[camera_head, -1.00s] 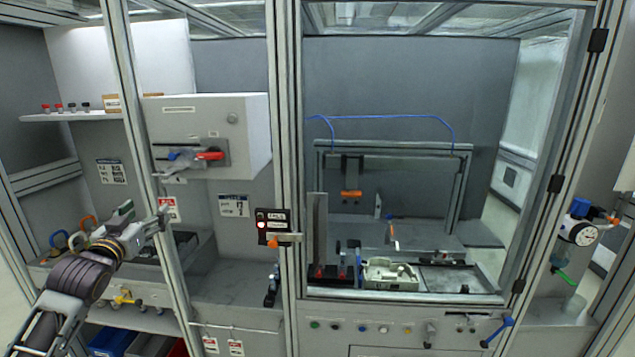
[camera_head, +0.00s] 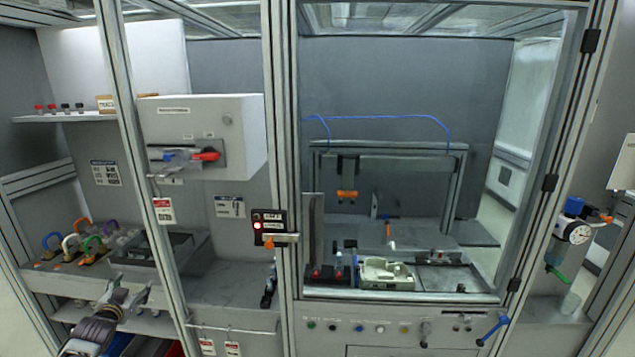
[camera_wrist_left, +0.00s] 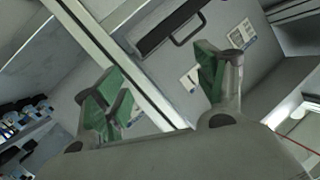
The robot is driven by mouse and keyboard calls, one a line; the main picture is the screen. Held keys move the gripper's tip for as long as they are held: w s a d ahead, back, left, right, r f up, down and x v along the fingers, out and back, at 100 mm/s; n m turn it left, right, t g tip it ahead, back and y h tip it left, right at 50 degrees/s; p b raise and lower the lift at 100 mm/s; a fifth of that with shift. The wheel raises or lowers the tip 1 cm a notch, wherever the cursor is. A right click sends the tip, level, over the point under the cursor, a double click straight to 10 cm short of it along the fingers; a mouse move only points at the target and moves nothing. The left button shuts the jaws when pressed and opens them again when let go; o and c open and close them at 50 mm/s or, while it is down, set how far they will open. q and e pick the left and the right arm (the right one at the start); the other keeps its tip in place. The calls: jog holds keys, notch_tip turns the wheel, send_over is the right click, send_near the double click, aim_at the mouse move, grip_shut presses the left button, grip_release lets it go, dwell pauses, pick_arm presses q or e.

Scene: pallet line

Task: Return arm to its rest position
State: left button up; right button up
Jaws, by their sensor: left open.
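My left gripper (camera_head: 126,291) is low at the left in the head view, in front of the lower shelf of the left bay. It is open and empty, and its arm comes in from the bottom left. In the left wrist view its two green-padded fingers (camera_wrist_left: 165,90) stand well apart with nothing between them. A metal frame post and a grey panel show behind the fingers there. My right gripper is in neither view.
A frame post (camera_head: 160,200) stands just right of my left gripper. Coloured padlocks or loops (camera_head: 70,243) sit on the shelf above it. A grey box with a red handle (camera_head: 205,156) hangs higher. A glazed cell (camera_head: 400,100) fills the right side. Blue bins (camera_head: 115,345) lie below.

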pick_arm(q)
jog(key=s+d+f+g, duration=0.15)
jog(key=s+f, duration=0.25)
jog(key=f, duration=0.7)
jog(key=s+f+g, duration=0.2)
jog(key=s+f, duration=0.2)
jog(key=f, duration=0.7)
jog(key=s+d+f+g, duration=0.15)
jog(key=s+f, duration=0.35)
jog(key=f, duration=0.6)
jog(key=s+d+f+g+h, duration=0.1)
jog(key=s+d+f+g, duration=0.2)
jog(key=s+f, duration=0.7)
jog(key=s+d+f+g+h, duration=0.1)
jog(key=s+d+f+g, duration=0.1)
jog(key=s+d+f, duration=0.55)
jog(key=s+d+f+g, duration=0.1)
jog(key=s+d+f, duration=0.3)
jog(key=s+f, duration=0.6)
jog(key=s+d+f+g+h, duration=0.1)
jog(key=s+d, duration=0.6)
jog(key=s, duration=0.4)
jog(key=s+d+f+g+h, duration=0.1)
jog(key=s+d+g, duration=0.1)
jog(key=s+d, duration=0.5)
jog(key=s, duration=0.3)
jog(key=shift+s+d+f+m, duration=0.25)
jog(key=shift+s+d+m, duration=0.05)
jog(key=shift+s+m, duration=0.1)
jog(key=shift+w, duration=0.2)
